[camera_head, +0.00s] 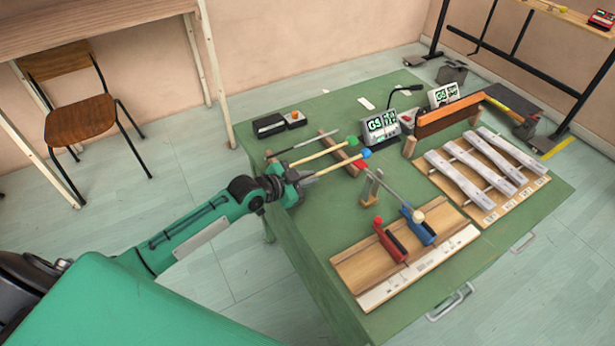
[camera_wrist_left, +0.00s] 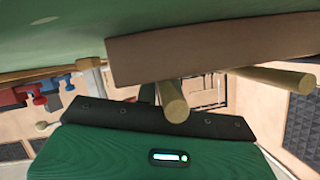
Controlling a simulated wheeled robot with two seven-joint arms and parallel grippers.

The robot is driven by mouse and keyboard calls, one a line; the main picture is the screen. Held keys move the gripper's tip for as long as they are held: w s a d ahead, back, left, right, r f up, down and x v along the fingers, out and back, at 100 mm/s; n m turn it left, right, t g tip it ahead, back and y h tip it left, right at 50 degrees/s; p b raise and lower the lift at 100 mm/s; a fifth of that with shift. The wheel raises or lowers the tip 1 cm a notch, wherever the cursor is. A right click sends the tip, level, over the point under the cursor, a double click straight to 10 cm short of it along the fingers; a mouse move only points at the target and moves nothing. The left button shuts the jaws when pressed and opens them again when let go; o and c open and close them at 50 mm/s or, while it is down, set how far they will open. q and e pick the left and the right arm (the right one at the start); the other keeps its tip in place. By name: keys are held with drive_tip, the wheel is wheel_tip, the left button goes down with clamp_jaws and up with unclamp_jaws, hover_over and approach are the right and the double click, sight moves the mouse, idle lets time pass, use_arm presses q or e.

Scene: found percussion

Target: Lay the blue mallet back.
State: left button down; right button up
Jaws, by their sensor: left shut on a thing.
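My left gripper (camera_head: 300,178) is shut on the handle of the blue mallet (camera_head: 340,165) at the table's left edge. The mallet's blue head (camera_head: 366,153) points right, by the wooden rest (camera_head: 328,138); whether it touches the rest is unclear. A green-headed mallet (camera_head: 322,153) lies beside it across the rest. In the left wrist view, the blue mallet's pale handle end (camera_wrist_left: 173,101) is at the dark jaws. Another pale handle (camera_wrist_left: 276,79) shows to the right, below the brown rest (camera_wrist_left: 210,47). My right gripper is not in view.
A dark thin stick (camera_head: 308,146) lies behind the mallets. A red ball (camera_head: 360,163) and a small wooden stand (camera_head: 371,188) are near the blue head. A board with red and blue clamps (camera_head: 421,226) stands in front; pale bars (camera_head: 490,160) lie to the right.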

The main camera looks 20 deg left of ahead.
use_arm(q)
drive_tip(key=c, duration=1.5)
unclamp_jaws()
drive_tip(key=shift+o, duration=0.2)
drive_tip(key=v, duration=1.3)
drive_tip(key=shift+s+a+b, duration=0.2)
drive_tip(key=shift+s+b, duration=0.1)
drive_tip(key=shift+b, duration=0.05)
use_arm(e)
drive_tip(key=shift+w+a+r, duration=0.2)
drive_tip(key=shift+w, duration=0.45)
use_arm(q)
drive_tip(key=shift+r, duration=0.1)
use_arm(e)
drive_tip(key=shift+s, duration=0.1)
